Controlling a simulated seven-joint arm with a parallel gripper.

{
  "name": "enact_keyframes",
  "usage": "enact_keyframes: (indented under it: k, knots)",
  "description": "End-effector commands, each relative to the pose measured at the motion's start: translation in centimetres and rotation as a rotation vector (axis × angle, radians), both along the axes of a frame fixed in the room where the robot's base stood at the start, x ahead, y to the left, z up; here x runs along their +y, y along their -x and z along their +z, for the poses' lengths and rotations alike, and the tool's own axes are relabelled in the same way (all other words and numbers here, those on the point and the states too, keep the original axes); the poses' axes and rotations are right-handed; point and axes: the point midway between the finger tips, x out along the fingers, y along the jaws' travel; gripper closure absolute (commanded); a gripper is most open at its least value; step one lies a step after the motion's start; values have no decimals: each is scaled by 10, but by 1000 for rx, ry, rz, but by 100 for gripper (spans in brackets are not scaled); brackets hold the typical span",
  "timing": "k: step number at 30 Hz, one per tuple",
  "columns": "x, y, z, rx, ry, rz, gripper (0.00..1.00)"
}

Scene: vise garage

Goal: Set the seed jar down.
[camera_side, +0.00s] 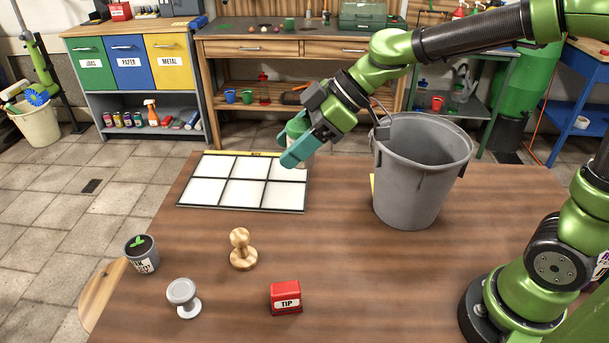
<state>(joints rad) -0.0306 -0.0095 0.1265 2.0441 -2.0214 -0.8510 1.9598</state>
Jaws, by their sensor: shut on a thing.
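The seed jar (297,128), white with a green lid, is held in my gripper (293,157). The gripper's teal fingers are shut on it and hide much of its body. The jar is at the far right corner of a tray with white compartments (180,206). I cannot tell whether its base touches the tray or hangs above it.
A grey bucket (421,190) stands close to the right. The table's middle is clear.

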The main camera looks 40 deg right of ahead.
Motion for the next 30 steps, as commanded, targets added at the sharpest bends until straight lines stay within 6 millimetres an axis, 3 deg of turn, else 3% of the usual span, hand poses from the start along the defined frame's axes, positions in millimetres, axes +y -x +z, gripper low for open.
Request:
enact_keyframes:
  k: [12, 30]
  knots:
    - [-1, 1, -117, 13, -2, -8, 78]
    - [0, 0, -192, 4, 0, -4, 78]
